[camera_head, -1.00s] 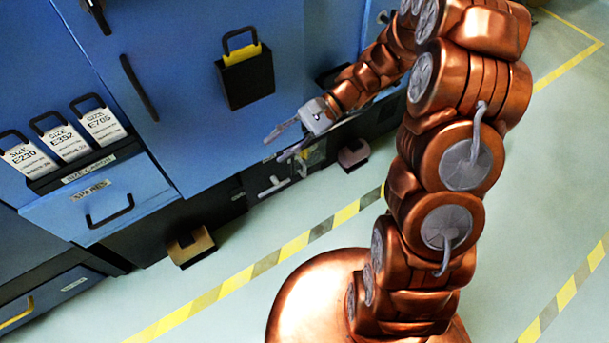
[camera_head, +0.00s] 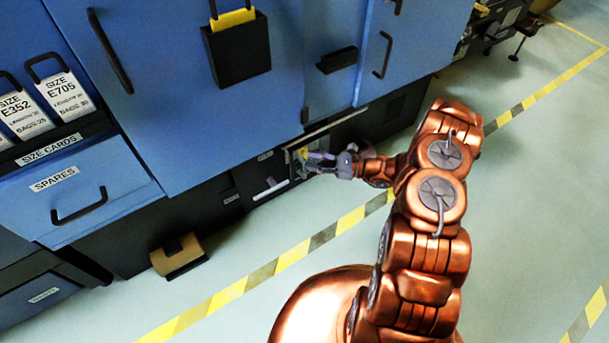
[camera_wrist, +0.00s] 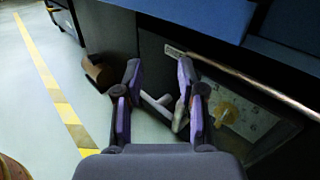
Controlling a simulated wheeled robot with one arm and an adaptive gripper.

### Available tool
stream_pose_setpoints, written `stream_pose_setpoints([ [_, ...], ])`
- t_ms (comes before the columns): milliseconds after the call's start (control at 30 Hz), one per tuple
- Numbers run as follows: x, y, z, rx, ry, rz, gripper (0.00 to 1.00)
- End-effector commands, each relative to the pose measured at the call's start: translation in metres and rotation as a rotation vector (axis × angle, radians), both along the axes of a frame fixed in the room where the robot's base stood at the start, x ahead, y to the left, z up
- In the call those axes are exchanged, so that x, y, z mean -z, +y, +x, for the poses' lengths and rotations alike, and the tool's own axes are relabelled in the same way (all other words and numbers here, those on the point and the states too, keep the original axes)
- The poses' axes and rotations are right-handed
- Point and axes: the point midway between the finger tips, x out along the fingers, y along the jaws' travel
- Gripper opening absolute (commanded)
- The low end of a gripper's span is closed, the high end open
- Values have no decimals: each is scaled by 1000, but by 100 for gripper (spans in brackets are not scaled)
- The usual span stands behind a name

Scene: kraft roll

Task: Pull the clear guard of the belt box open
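The belt box is a low dark housing under the blue cabinet. Its clear guard (camera_head: 299,162) is a small see-through panel with something yellow behind it; in the wrist view it shows right of my fingers (camera_wrist: 250,112). The guard looks closed, though my gripper partly covers it. My gripper (camera_head: 322,160) is open in front of the guard. In the wrist view its two fingers (camera_wrist: 159,78) stand apart, with a pale T-shaped handle (camera_wrist: 158,104) seen between and beyond them. I cannot tell whether any finger touches it.
A pale bar (camera_head: 335,125) runs along the housing above the guard. Blue doors with handles and a black card holder (camera_head: 238,48) are above. The floor beside the striped line is clear.

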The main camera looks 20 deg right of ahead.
Motion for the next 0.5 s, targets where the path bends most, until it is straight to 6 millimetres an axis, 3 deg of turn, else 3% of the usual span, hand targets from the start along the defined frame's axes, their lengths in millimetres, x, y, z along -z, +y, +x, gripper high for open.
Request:
stream_pose_setpoints([
  [33,28,-9,0,39,19,14,39],
  [200,75,-32,2,138,58,43,39],
  [333,93,-40,1,177,76,56,39],
  [500,99,-38,5,190,79,60,39],
])
